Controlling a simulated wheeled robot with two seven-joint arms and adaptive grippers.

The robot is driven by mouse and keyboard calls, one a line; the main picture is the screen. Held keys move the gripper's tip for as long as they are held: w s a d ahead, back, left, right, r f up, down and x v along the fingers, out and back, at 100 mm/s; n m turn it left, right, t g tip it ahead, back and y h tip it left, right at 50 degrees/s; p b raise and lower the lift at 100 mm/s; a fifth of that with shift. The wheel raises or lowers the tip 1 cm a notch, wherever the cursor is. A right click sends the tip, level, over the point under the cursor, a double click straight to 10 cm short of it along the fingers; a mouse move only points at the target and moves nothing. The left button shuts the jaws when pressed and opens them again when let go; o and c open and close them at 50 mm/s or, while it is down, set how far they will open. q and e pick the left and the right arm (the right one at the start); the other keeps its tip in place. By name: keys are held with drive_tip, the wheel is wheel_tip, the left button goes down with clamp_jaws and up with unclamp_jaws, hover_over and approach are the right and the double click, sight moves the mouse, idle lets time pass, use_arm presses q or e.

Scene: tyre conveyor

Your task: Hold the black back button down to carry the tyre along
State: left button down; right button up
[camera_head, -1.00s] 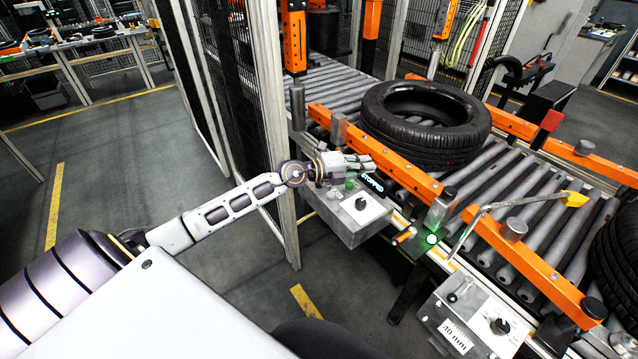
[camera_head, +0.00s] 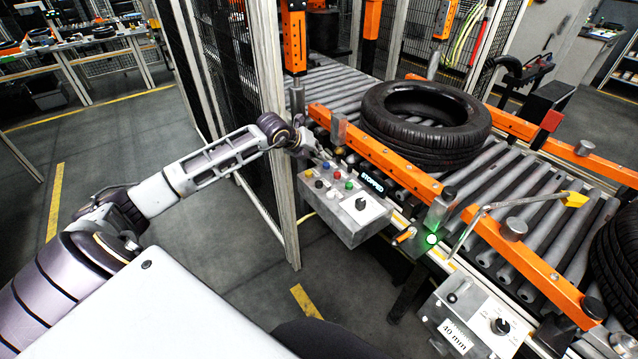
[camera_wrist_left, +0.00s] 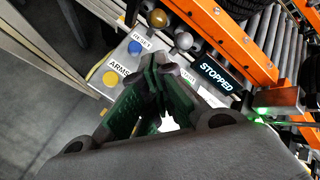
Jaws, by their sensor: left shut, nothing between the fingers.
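The control box (camera_head: 342,218) stands beside the conveyor with blue, red, green and dark buttons and a black knob (camera_head: 360,204) on its top. A dark button (camera_head: 318,184) shows near its left edge; I cannot read its label. The black tyre (camera_head: 425,130) lies flat on the rollers. The display (camera_head: 372,184) reads STOPPED. My left gripper (camera_head: 318,155) is shut and empty, at the far end of the box, seemingly above it. In the left wrist view its green-padded fingers (camera_wrist_left: 165,75) hide part of the panel. My right gripper is not in view.
Orange guide rails (camera_head: 375,150) run along the conveyor. A mesh fence post (camera_head: 268,110) stands close to my left arm. A second box marked 40 mm (camera_head: 470,320) and another tyre (camera_head: 618,262) are at the right. Open floor lies at the left.

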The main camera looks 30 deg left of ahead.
use_arm(q)
drive_tip(key=shift+f, duration=0.15)
idle(0.3)
drive_tip(key=b, duration=0.2)
hover_over(317, 181)
drive_tip(key=shift+f, duration=2.95)
drive_tip(key=shift+f+b, duration=0.9)
drive_tip(key=shift+f, duration=0.45)
drive_tip(key=shift+b, duration=0.35)
drive_tip(key=shift+f+b, duration=0.35)
